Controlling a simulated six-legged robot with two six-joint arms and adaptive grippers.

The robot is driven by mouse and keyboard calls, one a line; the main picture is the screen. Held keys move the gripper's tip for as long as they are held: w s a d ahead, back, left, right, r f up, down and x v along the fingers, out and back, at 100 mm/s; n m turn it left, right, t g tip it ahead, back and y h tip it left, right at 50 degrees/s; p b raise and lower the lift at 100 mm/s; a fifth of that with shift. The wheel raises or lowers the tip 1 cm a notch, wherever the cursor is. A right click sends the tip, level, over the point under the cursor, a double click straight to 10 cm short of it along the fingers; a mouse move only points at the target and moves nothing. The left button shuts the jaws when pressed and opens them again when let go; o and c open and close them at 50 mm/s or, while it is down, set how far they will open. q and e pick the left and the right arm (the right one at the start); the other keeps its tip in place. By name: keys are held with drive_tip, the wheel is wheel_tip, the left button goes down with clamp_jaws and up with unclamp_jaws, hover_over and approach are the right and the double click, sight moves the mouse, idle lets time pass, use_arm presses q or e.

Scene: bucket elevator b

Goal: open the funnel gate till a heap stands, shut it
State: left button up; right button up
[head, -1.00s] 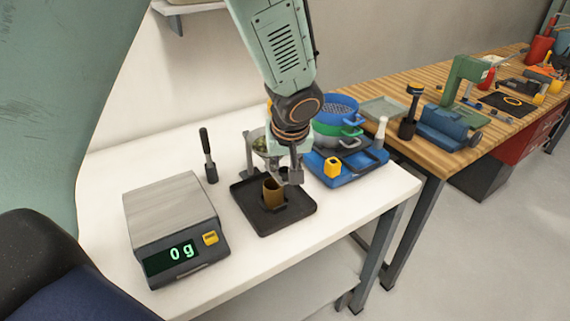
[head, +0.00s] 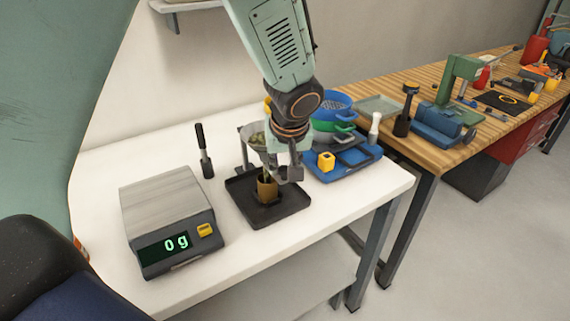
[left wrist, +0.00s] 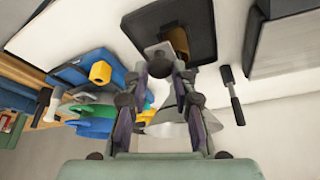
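The funnel (head: 254,136) stands on a stand at the back of the table, with greenish material in it. Below it a brass-coloured cup (head: 266,190) stands upright on a black tray (head: 282,212); the tray also shows in the left wrist view (left wrist: 200,22). A thin yellowish streak shows between funnel and cup. My left gripper (head: 290,174) is at the funnel's outlet, just right of and above the cup. In the left wrist view its fingers (left wrist: 172,72) are close together on what looks like the pale gate plate (left wrist: 157,48). The cup's inside is hidden. My right gripper is out of view.
A scale (head: 166,208) reading 0 g stands at the left, with a dark-handled tool (head: 204,152) behind it. A blue tray (head: 345,165) with a yellow block (head: 326,161) and stacked sieves (head: 332,112) stand to the right. The table's front strip is clear.

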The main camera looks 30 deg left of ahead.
use_arm(q)
drive_tip(key=o, duration=0.4)
drive_tip(key=shift+a, duration=0.1)
drive_tip(key=v, duration=1.2)
drive_tip(key=shift+w+a, duration=0.1)
drive_tip(key=shift+f, duration=0.1)
